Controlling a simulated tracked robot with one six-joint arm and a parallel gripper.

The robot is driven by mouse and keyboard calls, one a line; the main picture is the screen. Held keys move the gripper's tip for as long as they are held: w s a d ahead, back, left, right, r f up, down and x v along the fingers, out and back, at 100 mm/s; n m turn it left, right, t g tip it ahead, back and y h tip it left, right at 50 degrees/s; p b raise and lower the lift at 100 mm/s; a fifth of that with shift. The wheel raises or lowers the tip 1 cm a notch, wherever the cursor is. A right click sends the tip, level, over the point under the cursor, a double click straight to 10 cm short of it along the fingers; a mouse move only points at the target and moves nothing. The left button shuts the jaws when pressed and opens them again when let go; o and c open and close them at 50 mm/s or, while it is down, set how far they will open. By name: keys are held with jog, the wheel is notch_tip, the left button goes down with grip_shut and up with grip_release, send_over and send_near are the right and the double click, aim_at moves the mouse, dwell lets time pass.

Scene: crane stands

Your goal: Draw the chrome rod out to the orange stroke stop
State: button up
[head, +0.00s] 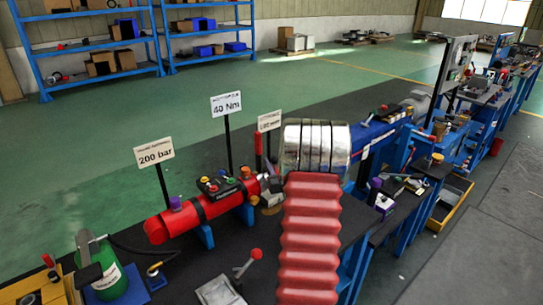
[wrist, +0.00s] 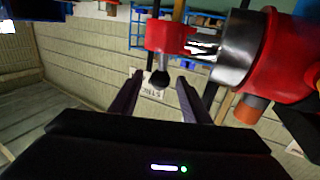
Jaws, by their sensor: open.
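The chrome rod (wrist: 203,47) shows in the wrist view as a short bright length between the dark grey collar of the red cylinder and a red end block (wrist: 168,38). A black round-ended knob (wrist: 160,78) hangs from this block in the picture. My gripper (wrist: 160,80) is open, its two dark fingers on either side of the knob; I cannot tell whether they touch it. The red cylinder (head: 205,207) lies on the bench in the head view. An orange piece (wrist: 250,108) sits by its collar; I cannot tell whether it is the stroke stop.
Signs reading 200 bar (head: 154,154) and 40 Nm (head: 226,104) stand on posts behind the cylinder. A green canister (head: 113,280) is at lower left. More bench stations run away to the right. My arm hides the middle of the bench.

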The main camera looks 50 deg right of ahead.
jog(key=x, duration=0.6)
jog(key=shift+w+d, duration=0.1)
jog(key=shift+c, duration=0.5)
grip_shut()
